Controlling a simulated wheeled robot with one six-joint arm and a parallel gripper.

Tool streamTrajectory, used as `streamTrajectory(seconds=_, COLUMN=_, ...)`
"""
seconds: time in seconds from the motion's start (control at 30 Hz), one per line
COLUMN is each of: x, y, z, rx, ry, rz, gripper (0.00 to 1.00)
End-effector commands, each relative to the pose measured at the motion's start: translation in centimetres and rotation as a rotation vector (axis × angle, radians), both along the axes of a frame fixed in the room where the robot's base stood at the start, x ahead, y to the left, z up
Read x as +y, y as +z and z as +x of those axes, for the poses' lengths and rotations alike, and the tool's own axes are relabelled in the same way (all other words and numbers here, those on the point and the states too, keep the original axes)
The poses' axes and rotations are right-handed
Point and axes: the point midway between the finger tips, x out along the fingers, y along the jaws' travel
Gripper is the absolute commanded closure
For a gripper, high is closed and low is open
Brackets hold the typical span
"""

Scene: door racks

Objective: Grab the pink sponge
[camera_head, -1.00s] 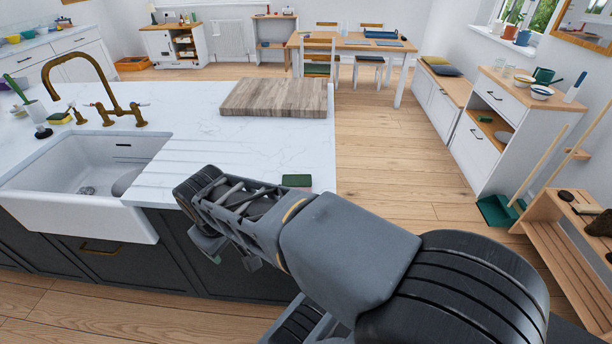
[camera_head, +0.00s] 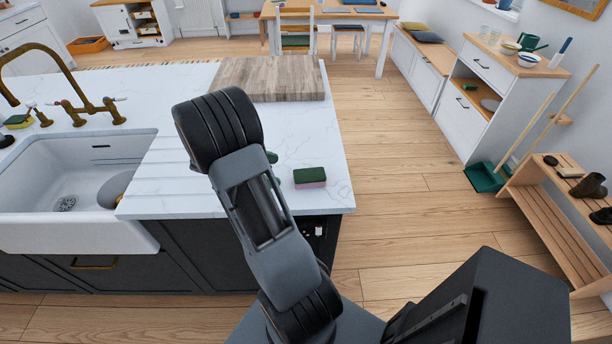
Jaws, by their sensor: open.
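The pink sponge (camera_head: 310,178) has a dark green top layer. It lies flat on the white marble counter (camera_head: 325,155), near its front right corner. My arm reaches up over the counter's front edge, just left of the sponge, with a bare strip of counter between them. My gripper cannot be made out and seems hidden behind the arm links. A small dark green piece shows beside the arm, up and left of the sponge; I cannot tell what it belongs to.
A wooden board (camera_head: 272,80) lies behind the sponge. A white sink (camera_head: 75,170) with a brass tap (camera_head: 95,108) is at the left. A yellow-and-green sponge (camera_head: 18,121) is by the tap. Wooden floor is open right of the counter, before a bench (camera_head: 545,215).

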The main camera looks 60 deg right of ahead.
Motion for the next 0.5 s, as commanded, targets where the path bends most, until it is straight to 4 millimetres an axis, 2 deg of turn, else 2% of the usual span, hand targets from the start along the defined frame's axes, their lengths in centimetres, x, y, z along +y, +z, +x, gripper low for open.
streamTrajectory(seconds=0.2, x=-2.4, y=-1.3, z=-2.8, rx=0.000, ry=-0.009, rz=0.000, gripper=0.11)
streamTrajectory(seconds=0.5, x=-3.5, y=-2.0, z=-4.0, rx=-0.003, ry=-0.005, rz=0.001, gripper=0.11)
